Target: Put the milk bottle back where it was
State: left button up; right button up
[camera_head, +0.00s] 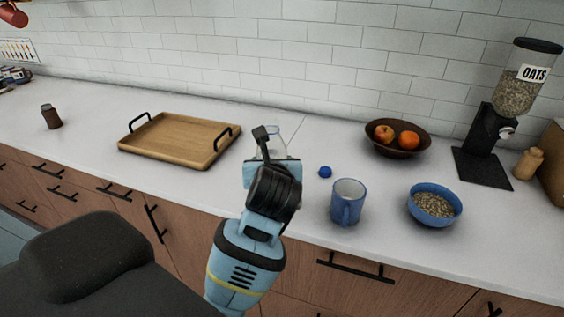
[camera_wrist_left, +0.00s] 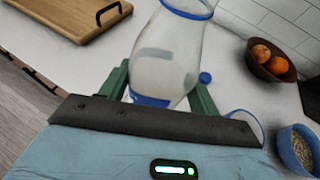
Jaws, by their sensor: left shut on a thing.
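The milk bottle (camera_wrist_left: 168,55) is clear glass with a blue rim and a blue band near its base. My left gripper (camera_wrist_left: 165,90) is shut on it, with one green finger on each side. In the head view the bottle (camera_head: 274,138) is mostly hidden behind my left gripper (camera_head: 271,160), between the tray and the blue mug. I cannot tell whether its base touches the counter. A small blue cap (camera_head: 325,172) lies on the counter to its right. My right gripper is not in view.
A wooden tray (camera_head: 180,140) with black handles lies left. A blue mug (camera_head: 347,203), a blue bowl of oats (camera_head: 434,205), a fruit bowl (camera_head: 398,151) and an oats dispenser (camera_head: 482,150) stand right. A small brown jar (camera_head: 51,117) stands far left. The counter between jar and tray is clear.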

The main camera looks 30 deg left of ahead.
pick_arm(q)
jog(key=w+a+f, duration=0.1)
jog(key=w+f, duration=0.3)
jog(key=w, duration=0.2)
jog(key=shift+w+a, duration=0.3)
jog(key=shift+w, duration=0.1)
jog(key=shift+f, duration=0.1)
jog(key=shift+f, duration=0.15)
jog(key=o, duration=1)
jog(key=v, duration=1.2)
jog(key=shift+d, duration=0.1)
